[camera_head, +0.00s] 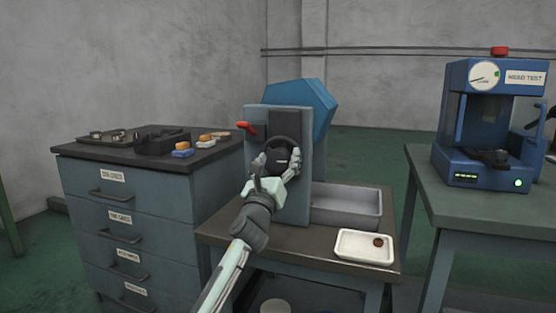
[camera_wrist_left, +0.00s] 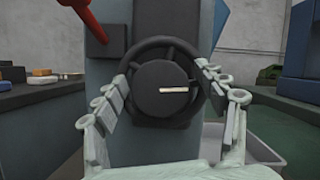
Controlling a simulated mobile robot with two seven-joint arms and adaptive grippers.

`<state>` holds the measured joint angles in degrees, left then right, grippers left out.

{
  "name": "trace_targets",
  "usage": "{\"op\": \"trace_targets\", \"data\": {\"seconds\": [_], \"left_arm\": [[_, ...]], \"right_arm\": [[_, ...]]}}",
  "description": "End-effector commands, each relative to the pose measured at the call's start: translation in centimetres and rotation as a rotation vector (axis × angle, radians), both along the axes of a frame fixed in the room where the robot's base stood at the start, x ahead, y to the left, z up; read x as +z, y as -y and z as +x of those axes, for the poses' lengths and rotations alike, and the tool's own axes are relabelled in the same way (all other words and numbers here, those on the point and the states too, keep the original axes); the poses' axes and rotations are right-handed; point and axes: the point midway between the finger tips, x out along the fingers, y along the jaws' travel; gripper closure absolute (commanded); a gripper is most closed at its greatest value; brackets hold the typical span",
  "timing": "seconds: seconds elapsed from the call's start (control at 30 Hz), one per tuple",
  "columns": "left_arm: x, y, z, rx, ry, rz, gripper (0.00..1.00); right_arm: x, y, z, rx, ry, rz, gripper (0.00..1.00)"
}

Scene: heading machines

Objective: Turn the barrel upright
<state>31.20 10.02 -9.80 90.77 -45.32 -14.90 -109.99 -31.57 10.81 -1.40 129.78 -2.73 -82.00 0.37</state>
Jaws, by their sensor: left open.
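The barrel (camera_head: 313,95) is a blue many-sided drum behind the upright grey machine panel (camera_head: 293,190), its flat faces tilted. A sliver of the barrel shows at the top in the left wrist view (camera_wrist_left: 221,14). A dark handwheel (camera_head: 281,143) with a round hub (camera_wrist_left: 160,88) sits on the front of the panel. A white mark (camera_wrist_left: 173,90) on the hub lies nearly level, right of centre. My left gripper (camera_head: 278,160) is open in front of the wheel, with a finger at either side of its rim (camera_wrist_left: 165,45). Whether the fingers touch it, I cannot tell.
A red lever (camera_head: 246,126) sticks out at the panel's upper left. A grey bin (camera_head: 346,222) and a white tray (camera_head: 352,256) with a small brown piece stand to the right. A drawer cabinet (camera_head: 120,180) is left; a blue tester (camera_head: 492,120) stands on the right table.

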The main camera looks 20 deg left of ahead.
Motion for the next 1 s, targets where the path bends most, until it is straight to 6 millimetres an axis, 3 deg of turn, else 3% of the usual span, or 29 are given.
{"op": "trace_targets", "data": {"seconds": [0.17, 0.57, 1.0], "left_arm": [[-0.03, -0.01, -0.01, 0.000, 0.000, -0.001, 0.30], [-0.04, -0.01, -0.04, 0.000, 0.000, -0.001, 0.78], [-0.04, 0.02, -0.05, -0.001, -0.004, -0.110, 0.79]], "right_arm": [[0.00, -0.02, 0.06, 0.000, 0.001, 0.000, 0.60], [0.24, -0.06, 0.21, 0.000, 0.007, 0.001, 0.60], [0.33, -0.09, 0.22, 0.000, 0.008, 0.001, 0.60]]}}
